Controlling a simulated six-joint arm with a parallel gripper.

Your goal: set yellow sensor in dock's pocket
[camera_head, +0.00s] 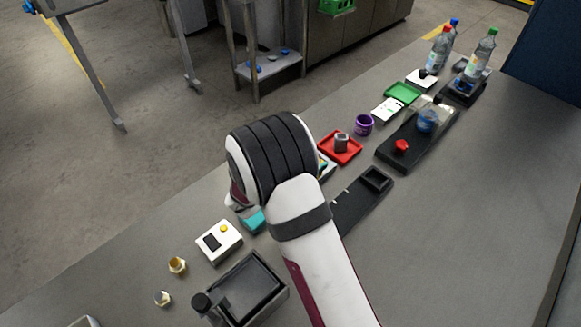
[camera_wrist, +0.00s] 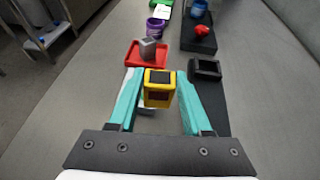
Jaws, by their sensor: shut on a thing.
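The yellow sensor (camera_wrist: 159,88) is a small yellow block with dark windows, seen in the wrist view between the fingertips of my gripper (camera_wrist: 160,92). The teal fingers are shut on its two sides. In the head view my arm hides the sensor, and only part of a teal finger of my gripper (camera_head: 252,221) shows. The dock (camera_head: 364,201) is a long black base with a raised square pocket at its far end. In the wrist view the dock's pocket (camera_wrist: 206,69) is ahead and to the right of the sensor, apart from it.
A black fixture with a red knob (camera_head: 401,146) is to the right. A white box (camera_head: 219,241) and a dark bin (camera_head: 252,290) stand nearer. The right of the table is clear.

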